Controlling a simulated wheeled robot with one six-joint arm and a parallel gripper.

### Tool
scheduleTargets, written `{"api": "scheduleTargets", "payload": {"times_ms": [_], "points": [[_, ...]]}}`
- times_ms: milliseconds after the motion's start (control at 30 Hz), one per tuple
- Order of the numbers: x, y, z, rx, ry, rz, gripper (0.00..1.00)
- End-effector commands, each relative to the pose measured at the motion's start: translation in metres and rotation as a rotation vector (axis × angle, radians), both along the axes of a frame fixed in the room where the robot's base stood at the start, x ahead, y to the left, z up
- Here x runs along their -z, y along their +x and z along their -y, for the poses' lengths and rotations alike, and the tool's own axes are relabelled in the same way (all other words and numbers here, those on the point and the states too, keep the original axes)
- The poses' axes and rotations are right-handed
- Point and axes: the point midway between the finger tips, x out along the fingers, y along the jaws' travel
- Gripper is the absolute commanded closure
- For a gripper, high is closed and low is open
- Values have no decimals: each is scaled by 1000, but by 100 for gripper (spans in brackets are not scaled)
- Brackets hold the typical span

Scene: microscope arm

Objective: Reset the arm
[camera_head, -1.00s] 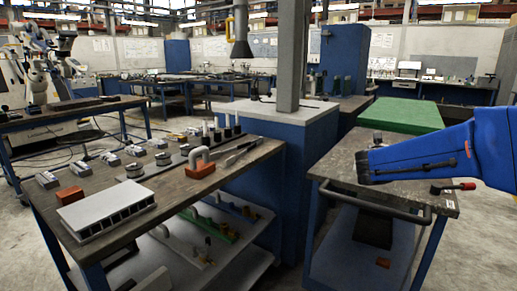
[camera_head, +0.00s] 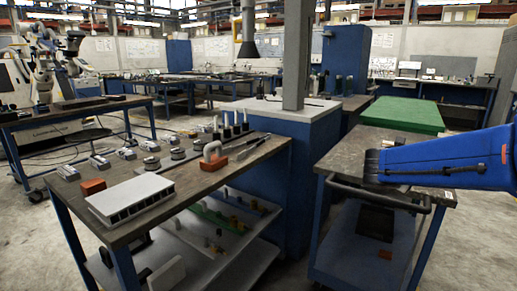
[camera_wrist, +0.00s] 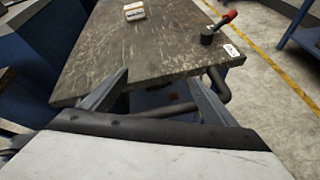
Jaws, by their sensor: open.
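My blue arm (camera_head: 445,162) reaches in from the right in the head view, in front of the metal-topped cart (camera_head: 350,152). In the wrist view my gripper (camera_wrist: 155,88) is open and empty, its two fingers spread near the cart's front edge and dark handle (camera_wrist: 218,84). A red-handled tool (camera_wrist: 222,24) with a dark round end lies on the cart top near its right edge. A small pale box (camera_wrist: 134,11) lies further back on the cart. My arm hides part of the cart top in the head view.
A workbench (camera_head: 215,172) at left holds a white finned block (camera_head: 130,198), a red block (camera_head: 92,187), a clamp-like red and white part (camera_head: 214,157) and several metal parts. A grey post (camera_head: 295,55) stands on a blue cabinet (camera_head: 285,165). A green-topped table (camera_head: 402,114) stands behind the cart.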

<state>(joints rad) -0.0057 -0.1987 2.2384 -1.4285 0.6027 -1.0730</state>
Motion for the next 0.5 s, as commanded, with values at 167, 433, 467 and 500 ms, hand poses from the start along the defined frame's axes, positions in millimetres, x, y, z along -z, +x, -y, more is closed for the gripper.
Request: {"api": "scheduleTargets", "payload": {"times_ms": [167, 433, 467, 500], "points": [[3, -40, 3, 141, 181, 80, 19], [29, -139, -6, 518, 646, 265, 19], [34, -151, -9, 568, 703, 285, 19], [39, -167, -13, 633, 779, 310, 19]]}}
